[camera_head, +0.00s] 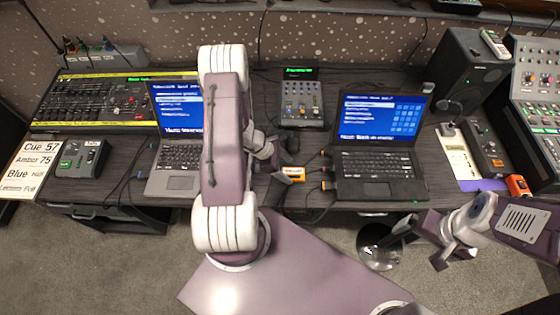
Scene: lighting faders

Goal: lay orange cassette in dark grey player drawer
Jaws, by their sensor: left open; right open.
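A small orange piece with a pale label (293,173), which looks like the orange cassette, lies near the front of the dark desk between the two laptops. My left gripper (282,168) is open right beside it, partly hidden by my own arm; I cannot tell whether they touch. My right gripper (416,246) is open and empty, in front of the desk at the right. A dark grey device (485,147) stands on the right side of the desk. I cannot tell whether it is the player, and no open drawer is clearly visible.
A left laptop (176,160), a right laptop (376,163) and a small mixer (302,103) stand around the middle. A black speaker (464,70) and a red-orange box (518,185) are at the right. A lighting desk (105,100) is at the left. Cables cross the desk's middle.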

